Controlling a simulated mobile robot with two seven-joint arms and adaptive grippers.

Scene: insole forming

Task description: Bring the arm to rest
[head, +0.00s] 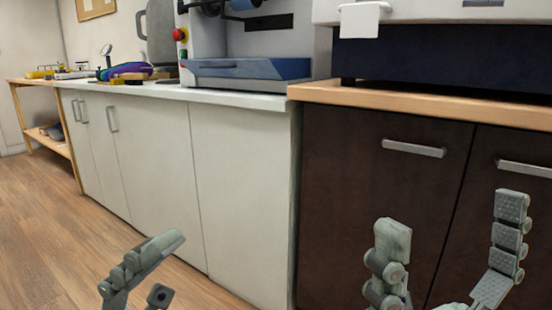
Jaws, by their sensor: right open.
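My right gripper (452,220) is at the bottom right of the head view. Its two padded fingers stand wide apart, with nothing between them. It is in front of the dark brown cabinet (375,190). My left gripper (152,272) is at the bottom, left of centre, partly cut off by the frame's lower edge. One finger points up and to the right, and only a bit of the rest shows, so its opening cannot be told. No object shows in it.
White cabinets (155,150) under a pale counter run along the wall. A machine with a blue tray (250,69) stands on it. Another machine (440,60) stands on the wooden top at right. A wooden rack (60,150) is at far left. Wood floor (60,245) is clear.

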